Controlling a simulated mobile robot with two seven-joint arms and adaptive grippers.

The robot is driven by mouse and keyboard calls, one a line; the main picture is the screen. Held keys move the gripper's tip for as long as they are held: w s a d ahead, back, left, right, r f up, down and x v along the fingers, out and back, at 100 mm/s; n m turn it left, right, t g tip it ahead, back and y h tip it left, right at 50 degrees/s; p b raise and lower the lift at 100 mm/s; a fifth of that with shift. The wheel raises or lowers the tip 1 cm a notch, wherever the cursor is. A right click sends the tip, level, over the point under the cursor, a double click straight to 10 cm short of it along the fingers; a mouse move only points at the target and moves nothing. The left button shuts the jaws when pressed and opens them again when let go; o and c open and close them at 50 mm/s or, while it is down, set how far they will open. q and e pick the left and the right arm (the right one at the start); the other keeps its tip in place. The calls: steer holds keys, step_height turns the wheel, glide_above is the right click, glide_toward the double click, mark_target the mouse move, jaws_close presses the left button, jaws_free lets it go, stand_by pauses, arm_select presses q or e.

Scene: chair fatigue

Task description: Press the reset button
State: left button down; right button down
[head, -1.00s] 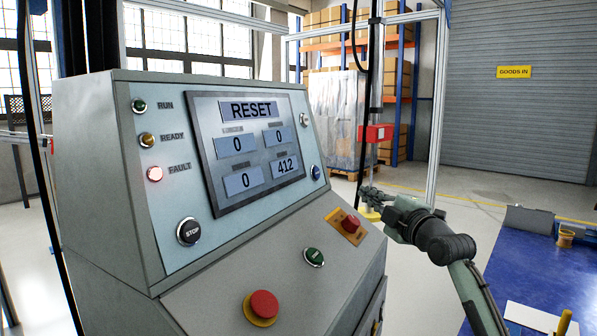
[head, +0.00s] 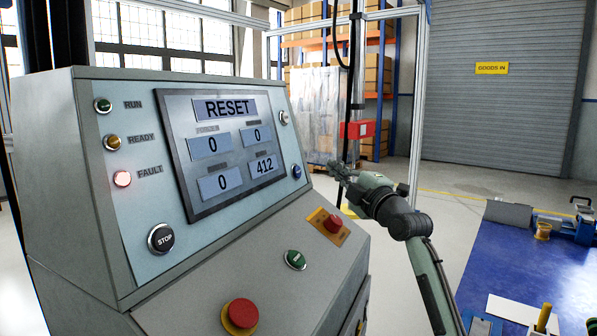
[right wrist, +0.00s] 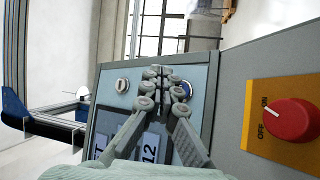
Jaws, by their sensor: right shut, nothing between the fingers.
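The grey control console has a sloped panel (head: 130,225) with a screen (head: 225,180) headed RESET. A small blue button (head: 297,171), with no label I can read, sits at the panel's right edge beside the screen. In the right wrist view the blue button (right wrist: 187,88) is partly hidden behind my fingertips. My right gripper (head: 338,169) is shut and empty, to the right of the blue button in the head view and apart from it there. The right wrist view shows its fingertips (right wrist: 160,80) together in front of the panel. My left gripper is not in view.
A red rotary switch (head: 334,223) on a yellow plate, a green button (head: 295,260) and a red mushroom button (head: 241,314) sit on the lower slope. A key switch (head: 284,117) is above the blue button. A blue-topped table (head: 520,265) stands right.

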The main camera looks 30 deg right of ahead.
mark_target(298, 172)
steer(key=w+a, duration=0.1)
steer(key=w, duration=0.1)
steer(key=w+a+f, duration=0.1)
steer(key=shift+w+a, duration=0.3)
steer(key=shift+w, duration=0.1)
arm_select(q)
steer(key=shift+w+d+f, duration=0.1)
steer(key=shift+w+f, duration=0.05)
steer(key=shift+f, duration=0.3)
arm_select(e)
steer(key=shift+w+a+f, duration=0.2)
steer(key=shift+w+a, duration=0.15)
steer(key=shift+w, duration=0.2)
steer(key=shift+w+a, duration=0.1)
steer(key=shift+w+a+f, duration=0.15)
steer(key=shift+w, duration=0.05)
stand_by(0.3)
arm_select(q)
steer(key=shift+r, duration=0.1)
arm_select(e)
steer(key=shift+w+a, duration=0.2)
steer(key=shift+w, duration=0.1)
stand_by(0.8)
arm_select(q)
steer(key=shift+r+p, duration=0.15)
steer(key=shift+p, duration=0.2)
arm_select(e)
steer(key=shift+s+d, duration=0.4)
steer(key=shift+s, duration=0.25)
